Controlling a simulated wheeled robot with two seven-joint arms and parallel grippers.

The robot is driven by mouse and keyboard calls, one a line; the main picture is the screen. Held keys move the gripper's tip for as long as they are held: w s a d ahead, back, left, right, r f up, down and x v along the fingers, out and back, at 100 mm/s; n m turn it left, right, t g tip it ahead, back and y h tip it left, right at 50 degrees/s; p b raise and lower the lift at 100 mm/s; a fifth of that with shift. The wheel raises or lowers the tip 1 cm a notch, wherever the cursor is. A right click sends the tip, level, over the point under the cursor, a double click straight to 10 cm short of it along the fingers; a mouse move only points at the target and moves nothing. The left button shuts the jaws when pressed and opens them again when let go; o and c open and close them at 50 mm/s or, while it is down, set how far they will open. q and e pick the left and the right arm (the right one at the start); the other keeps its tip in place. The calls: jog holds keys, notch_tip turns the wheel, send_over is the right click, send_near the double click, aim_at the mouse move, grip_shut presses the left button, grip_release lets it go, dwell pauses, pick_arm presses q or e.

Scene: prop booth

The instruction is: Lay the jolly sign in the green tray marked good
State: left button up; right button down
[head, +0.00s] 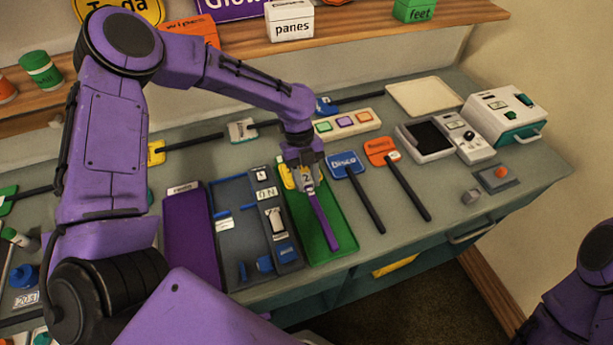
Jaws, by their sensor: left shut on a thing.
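My left gripper (305,180) reaches down over the back end of the green tray (333,252). It is shut on a sign with a purple handle (323,222). The handle slants towards the front, over the tray's floor. The sign's face and wording are mostly hidden by the gripper, so I cannot read jolly on it. I cannot tell whether it touches the tray. A yellow thing (284,172) shows just left of the gripper. No good label is readable on the tray. My right gripper is out of view.
A blue Disco sign (344,164) and an orange sign (381,150), both black-handled, lie right of the tray. A grey tray (233,241) with several small things and a purple tray (190,235) stand left. Grey devices (432,139) stand further right.

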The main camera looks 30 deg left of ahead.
pick_arm(q)
jog(key=shift+f, duration=0.5)
dwell(0.7)
dwell(0.7)
jog(key=o, duration=1.3)
jog(key=shift+c, duration=0.2)
notch_tip(320, 180, up, 6)
jog(key=p, duration=0.5)
jog(key=shift+f, duration=0.25)
jog(key=shift+r+p, duration=0.85)
jog(key=shift+r, duration=0.4)
jog(key=shift+s+f, duration=0.1)
